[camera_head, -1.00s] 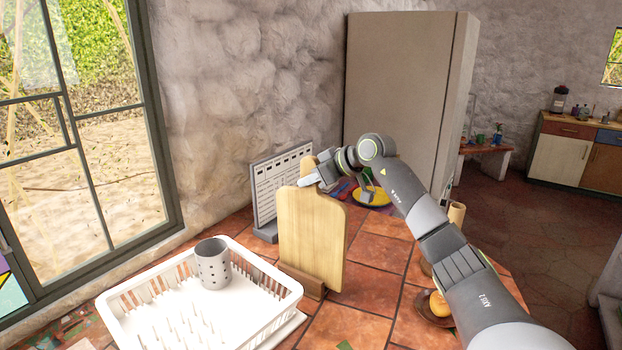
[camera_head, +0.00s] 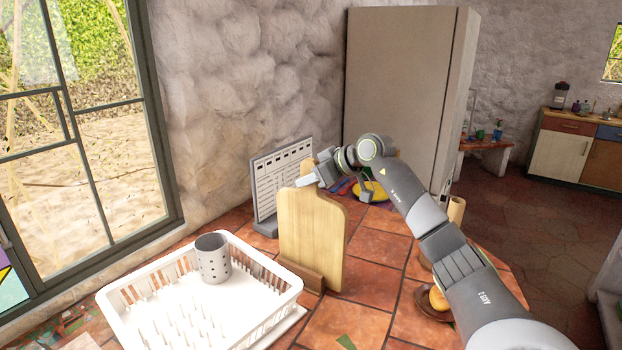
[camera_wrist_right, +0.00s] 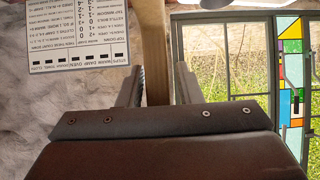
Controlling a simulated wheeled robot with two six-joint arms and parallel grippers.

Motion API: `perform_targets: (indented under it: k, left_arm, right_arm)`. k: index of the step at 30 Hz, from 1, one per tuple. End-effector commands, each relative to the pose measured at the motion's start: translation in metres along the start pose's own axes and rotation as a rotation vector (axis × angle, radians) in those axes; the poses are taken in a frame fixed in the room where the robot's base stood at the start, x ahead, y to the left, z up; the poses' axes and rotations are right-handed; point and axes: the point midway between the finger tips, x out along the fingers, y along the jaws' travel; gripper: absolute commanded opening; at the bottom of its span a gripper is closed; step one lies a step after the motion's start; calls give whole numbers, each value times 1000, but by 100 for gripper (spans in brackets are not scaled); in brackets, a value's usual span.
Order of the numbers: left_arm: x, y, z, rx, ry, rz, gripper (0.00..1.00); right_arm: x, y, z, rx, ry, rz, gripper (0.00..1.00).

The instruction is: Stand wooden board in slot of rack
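The wooden board (camera_head: 312,235) stands upright, its foot in a low brown wooden holder (camera_head: 301,276) on the tiled counter. My right gripper (camera_head: 338,184) is at the board's top edge, one finger on each side. In the right wrist view the board (camera_wrist_right: 157,55) shows edge-on between the fingers of the right gripper (camera_wrist_right: 160,88), with a narrow gap at the right finger, so it looks open around the board. The white dish rack (camera_head: 285,291) with upright tines stands left of the board. My left gripper is in no view.
A grey perforated cup (camera_head: 213,259) stands in the rack's back corner. A white calendar-like panel (camera_head: 281,179) stands behind the board. A yellow plate (camera_head: 371,192) lies beyond the gripper. A brown bowl with an orange round item (camera_head: 439,299) sits at the right. Tiles before the board are mostly clear.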

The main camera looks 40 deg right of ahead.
Motion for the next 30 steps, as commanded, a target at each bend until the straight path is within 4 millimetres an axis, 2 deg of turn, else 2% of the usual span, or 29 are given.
perform_targets:
  k: [3, 10, 14, 17, 30]
  left_arm:
    - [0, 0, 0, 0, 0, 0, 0]
    - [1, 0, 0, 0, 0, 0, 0]
    - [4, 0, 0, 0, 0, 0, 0]
    - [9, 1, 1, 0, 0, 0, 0]
    - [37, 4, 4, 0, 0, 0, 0]
  right_arm:
    - [0, 0, 1, 1, -2, 0, 44]
    - [1, 0, 4, 4, -8, -1, 44]
    - [-5, 1, 4, 2, -7, 2, 44]
    - [-17, 2, 4, 0, -6, 3, 44]
    - [-94, 1, 4, -1, -5, 5, 44]
